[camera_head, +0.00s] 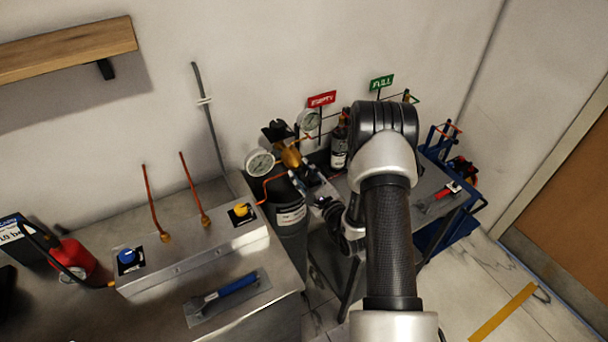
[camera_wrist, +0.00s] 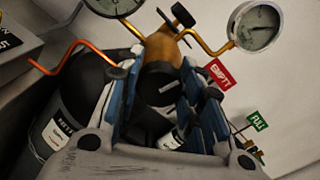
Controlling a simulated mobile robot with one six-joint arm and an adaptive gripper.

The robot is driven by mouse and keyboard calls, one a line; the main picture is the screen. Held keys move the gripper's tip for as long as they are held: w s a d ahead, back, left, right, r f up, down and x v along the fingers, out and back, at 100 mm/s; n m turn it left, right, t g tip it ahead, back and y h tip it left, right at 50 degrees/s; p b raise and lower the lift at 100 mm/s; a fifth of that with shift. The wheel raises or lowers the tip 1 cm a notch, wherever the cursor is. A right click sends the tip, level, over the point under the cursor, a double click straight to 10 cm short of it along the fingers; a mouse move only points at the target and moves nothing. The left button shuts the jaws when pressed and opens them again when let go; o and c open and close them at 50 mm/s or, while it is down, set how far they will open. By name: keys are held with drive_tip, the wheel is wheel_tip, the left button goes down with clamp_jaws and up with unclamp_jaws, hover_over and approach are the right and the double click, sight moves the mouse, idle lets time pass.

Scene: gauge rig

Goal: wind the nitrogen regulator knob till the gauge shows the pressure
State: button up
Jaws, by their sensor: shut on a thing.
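The brass regulator (camera_head: 290,156) sits on top of a dark gas cylinder (camera_head: 291,215) by the wall; its body also shows in the wrist view (camera_wrist: 162,48). One white round gauge (camera_head: 260,162) is on its left, and another gauge (camera_head: 309,121) is behind it to the right. In the wrist view the right gauge (camera_wrist: 256,24) shows its dial and the left gauge (camera_wrist: 115,3) is cut off at the top. The readings are too small to tell. My gripper (camera_wrist: 163,82) has its blue-padded fingers on either side of the black regulator knob (camera_wrist: 160,86), shut on it.
A steel bench at left carries a metal box (camera_head: 190,255) with blue and yellow knobs, a blue-handled tool (camera_head: 236,287) and a red can (camera_head: 72,258). Red (camera_head: 321,99) and green (camera_head: 381,83) signs stand behind the regulator. A cart with a red-handled tool (camera_head: 440,196) is at right.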

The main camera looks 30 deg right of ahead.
drive_tip(key=m, duration=0.3)
drive_tip(key=shift+m+b, duration=0.3)
drive_tip(key=shift+m, duration=0.1)
drive_tip(key=m, duration=0.3)
drive_tip(key=shift+m, duration=0.3)
drive_tip(key=m, duration=0.6)
drive_tip(key=shift+d, duration=0.1)
drive_tip(key=m, duration=0.7)
drive_tip(key=shift+f+m+p, duration=0.1)
drive_tip(key=shift+m+p, duration=0.2)
drive_tip(key=shift+p, duration=0.1)
drive_tip(key=m+p, duration=0.1)
drive_tip(key=m, duration=0.5)
drive_tip(key=o, duration=1.1)
drive_tip(key=shift+c, duration=0.2)
